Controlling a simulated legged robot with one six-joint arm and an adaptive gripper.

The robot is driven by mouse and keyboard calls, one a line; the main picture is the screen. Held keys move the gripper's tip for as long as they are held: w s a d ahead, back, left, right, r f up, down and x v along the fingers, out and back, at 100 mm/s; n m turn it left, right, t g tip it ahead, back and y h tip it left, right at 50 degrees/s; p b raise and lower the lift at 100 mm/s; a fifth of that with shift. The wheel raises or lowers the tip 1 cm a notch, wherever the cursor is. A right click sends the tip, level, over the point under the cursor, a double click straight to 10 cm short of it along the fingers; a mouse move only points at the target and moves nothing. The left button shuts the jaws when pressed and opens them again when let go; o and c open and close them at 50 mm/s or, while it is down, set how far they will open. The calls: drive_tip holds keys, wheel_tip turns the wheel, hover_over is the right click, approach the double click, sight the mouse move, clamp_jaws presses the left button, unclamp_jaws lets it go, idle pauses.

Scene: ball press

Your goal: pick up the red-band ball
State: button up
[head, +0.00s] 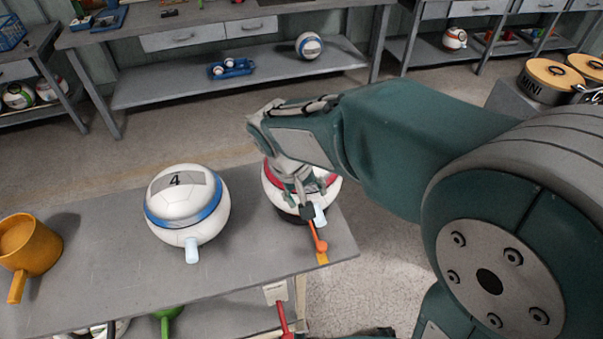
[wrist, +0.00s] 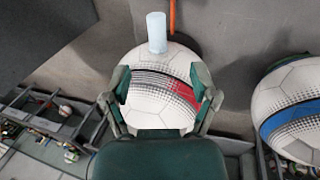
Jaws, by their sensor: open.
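The red-band ball (head: 272,190) is white with a red stripe and a pale stub handle. It stands on the right end of the near grey table, partly hidden by my gripper in the head view. The ball (wrist: 150,112) fills the middle of the wrist view, with its red band running toward the right finger. My gripper (head: 303,196) points down over the ball. In the wrist view my gripper (wrist: 160,80) is open, with one finger on each side of the ball. I cannot tell whether the fingers touch it.
A blue-band ball (head: 175,210) marked 4 stands to the left on the same table (head: 110,265). An orange mug-like pot (head: 28,245) is at the far left. An orange-tipped lever (head: 318,240) is close in front of the red-band ball. Shelved benches (head: 225,92) stand behind.

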sight(319, 221)
drive_tip(key=x, duration=1)
drive_tip(key=shift+s+d+f, duration=0.2)
drive_tip(key=shift+d+f, duration=0.05)
drive_tip(key=shift+d, duration=0.1)
clamp_jaws()
